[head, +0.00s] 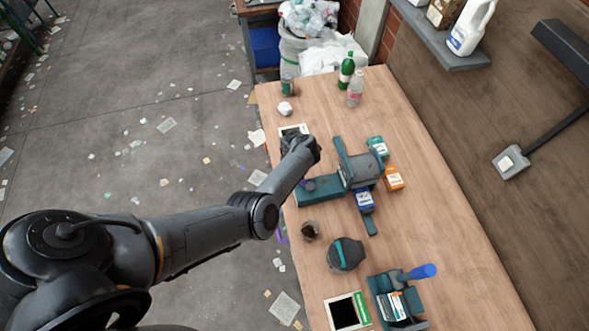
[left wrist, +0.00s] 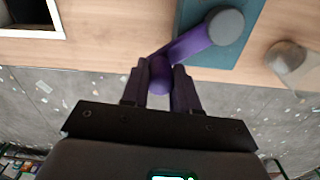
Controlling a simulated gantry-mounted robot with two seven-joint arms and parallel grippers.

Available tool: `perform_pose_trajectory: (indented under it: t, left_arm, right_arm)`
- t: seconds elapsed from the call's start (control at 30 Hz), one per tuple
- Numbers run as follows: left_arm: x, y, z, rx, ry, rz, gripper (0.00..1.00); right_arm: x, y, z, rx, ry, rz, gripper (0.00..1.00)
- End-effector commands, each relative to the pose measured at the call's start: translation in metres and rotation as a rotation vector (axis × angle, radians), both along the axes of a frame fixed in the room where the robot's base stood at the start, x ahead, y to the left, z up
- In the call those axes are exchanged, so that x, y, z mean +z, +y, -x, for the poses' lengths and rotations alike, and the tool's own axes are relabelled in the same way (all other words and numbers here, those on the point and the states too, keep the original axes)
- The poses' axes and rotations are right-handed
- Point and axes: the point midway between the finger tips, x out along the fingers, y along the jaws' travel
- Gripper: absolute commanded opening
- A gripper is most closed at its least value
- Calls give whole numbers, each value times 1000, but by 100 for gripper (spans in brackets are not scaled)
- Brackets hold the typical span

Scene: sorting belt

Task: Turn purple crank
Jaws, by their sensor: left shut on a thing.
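The purple crank (left wrist: 188,46) shows in the left wrist view, with a grey round hub (left wrist: 225,26) over a teal base and a purple knob at its lower end. My left gripper (left wrist: 160,82) is shut on that knob, just off the table's edge. In the head view, a little purple of the crank (head: 306,184) shows on the teal base (head: 325,194) of a grey and teal machine (head: 362,172). My left arm hides the knob and fingers there. My right gripper is not in view.
On the wooden table (head: 440,210), a glass (head: 310,231) stands near the crank, and a white-framed panel (head: 292,131) lies on its other side. Small boxes (head: 394,179) sit by the machine. A dark round device (head: 345,255) is nearer. Bottles (head: 346,71) stand at the far end.

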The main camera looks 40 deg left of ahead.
Motion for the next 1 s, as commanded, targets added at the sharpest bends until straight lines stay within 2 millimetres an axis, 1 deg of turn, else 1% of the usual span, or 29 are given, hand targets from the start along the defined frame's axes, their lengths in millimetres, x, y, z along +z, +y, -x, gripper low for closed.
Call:
perform_pose_trajectory:
  t: [0.3,0.33,0.4,0.5,0.83,0.93,1.0]
  left_arm:
    - [-1,-1,0,-1,1,-1,0]
    - [-1,-1,0,-2,1,-1,31]
    - [-1,-1,0,-2,1,-1,41]
    - [0,-1,0,-2,1,-1,55]
    - [2,0,0,-1,-1,-1,55]
    - [10,0,-1,-1,-1,-2,55]
    - [19,0,-1,-1,-2,-2,55]
  right_arm:
    - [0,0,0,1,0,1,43]
    - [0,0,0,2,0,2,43]
    - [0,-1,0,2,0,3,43]
    - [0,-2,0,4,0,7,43]
    - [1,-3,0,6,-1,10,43]
    - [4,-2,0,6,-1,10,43]
    - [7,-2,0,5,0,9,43]
